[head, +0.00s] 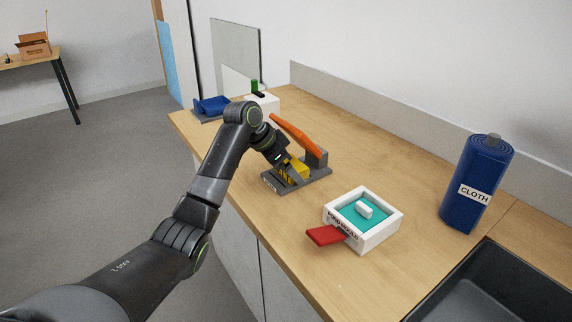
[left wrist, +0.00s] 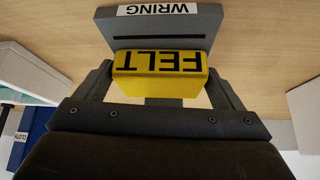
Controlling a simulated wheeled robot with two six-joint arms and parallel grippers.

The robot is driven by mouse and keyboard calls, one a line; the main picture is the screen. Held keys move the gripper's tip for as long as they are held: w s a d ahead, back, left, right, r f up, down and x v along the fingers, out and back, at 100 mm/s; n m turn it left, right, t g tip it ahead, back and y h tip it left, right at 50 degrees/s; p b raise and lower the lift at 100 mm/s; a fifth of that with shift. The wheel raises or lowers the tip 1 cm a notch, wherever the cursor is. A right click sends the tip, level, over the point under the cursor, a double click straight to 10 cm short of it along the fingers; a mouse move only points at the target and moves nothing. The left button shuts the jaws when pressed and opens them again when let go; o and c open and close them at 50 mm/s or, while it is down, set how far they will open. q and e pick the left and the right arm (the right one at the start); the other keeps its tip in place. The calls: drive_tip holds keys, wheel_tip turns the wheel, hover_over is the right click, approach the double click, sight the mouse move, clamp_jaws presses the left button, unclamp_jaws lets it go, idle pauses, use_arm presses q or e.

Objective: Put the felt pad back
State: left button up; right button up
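The yellow felt pad (head: 297,168) is a block at the grey wringer (head: 318,178) on the counter. In the left wrist view the felt pad (left wrist: 160,64), lettered FELT, sits in front of the wringer's WRING label (left wrist: 160,11). My left gripper (head: 288,162) reaches down at the wringer. In the left wrist view the fingers of my left gripper (left wrist: 160,75) lie against both sides of the felt pad, and it appears shut on it. The wringer's orange lever (head: 298,133) is raised. My right gripper is not in view.
A white mould (head: 384,236) with teal inside, a white piece (head: 364,211) and a red handle (head: 325,236) stands nearer. A blue CLOTH roll (head: 472,185) stands right, beside the dark sink (head: 490,292).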

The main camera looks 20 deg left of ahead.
use_arm(q)
drive_tip(key=shift+o, duration=0.9)
drive_tip(key=shift+r, duration=0.1)
drive_tip(key=shift+s+a+r, duration=0.1)
drive_tip(key=shift+r, duration=0.15)
drive_tip(key=s+a, duration=0.2)
drive_tip(key=a, duration=0.1)
drive_tip(key=s+a, duration=0.3)
drive_tip(key=s+a+b, duration=0.1)
drive_tip(key=s+a, duration=0.1)
drive_tip(key=s, duration=0.1)
drive_tip(key=shift+s+a+r, duration=0.2)
drive_tip(key=shift+a+r, duration=0.05)
drive_tip(key=shift+a, duration=0.15)
drive_tip(key=shift+s, duration=0.1)
drive_tip(key=shift+a, duration=0.1)
